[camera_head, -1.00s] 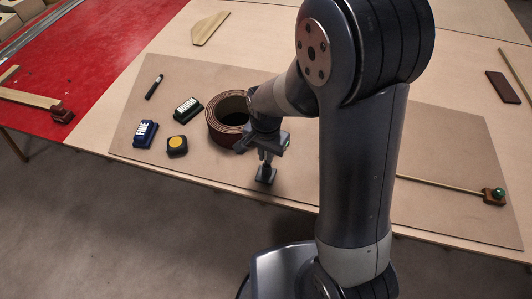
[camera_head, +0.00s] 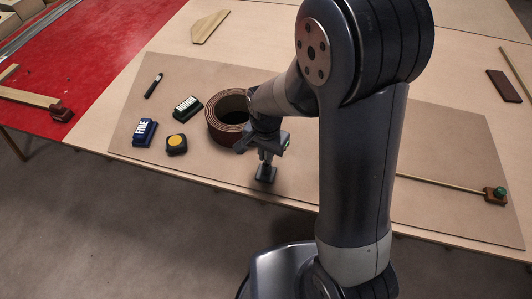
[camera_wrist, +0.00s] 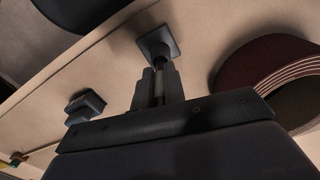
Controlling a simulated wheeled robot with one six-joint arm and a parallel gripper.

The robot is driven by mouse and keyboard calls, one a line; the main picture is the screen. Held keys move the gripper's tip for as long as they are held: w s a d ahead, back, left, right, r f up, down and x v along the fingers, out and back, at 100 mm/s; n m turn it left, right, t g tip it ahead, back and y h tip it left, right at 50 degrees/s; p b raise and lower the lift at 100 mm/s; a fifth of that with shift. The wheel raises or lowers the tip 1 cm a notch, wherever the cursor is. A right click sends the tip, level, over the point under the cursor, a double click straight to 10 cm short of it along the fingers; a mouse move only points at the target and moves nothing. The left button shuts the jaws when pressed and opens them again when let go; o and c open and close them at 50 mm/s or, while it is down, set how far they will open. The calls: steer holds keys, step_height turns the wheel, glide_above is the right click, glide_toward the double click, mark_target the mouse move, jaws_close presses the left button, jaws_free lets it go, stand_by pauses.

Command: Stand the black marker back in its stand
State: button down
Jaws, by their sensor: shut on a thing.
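My gripper (camera_head: 266,156) is low over the front of the brown mat, fingers pointing down. In the wrist view its fingers (camera_wrist: 158,86) are shut on a slim upright piece, which I take to be the black marker (camera_wrist: 158,88); only a narrow strip shows between them. The black stand (camera_head: 265,174), with a square base, is directly below the fingers. In the wrist view the stand (camera_wrist: 158,42) lies just beyond the fingertips, in line with the held piece. I cannot tell whether the marker's lower end is inside the stand.
A brown abrasive roll (camera_head: 228,132) stands close left of my gripper. Further left are ROUGH (camera_head: 187,109) and FINE (camera_head: 145,133) blocks, a tape measure (camera_head: 177,145) and a slim black pen-like tool (camera_head: 153,86). A dark block (camera_wrist: 85,106) is on the other side.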

steer(key=c, duration=1.4)
jaws_free()
step_height(320, 180, up, 11)
steer(key=shift+f, duration=0.1)
step_height(320, 180, down, 11)
steer(key=shift+r, duration=0.25)
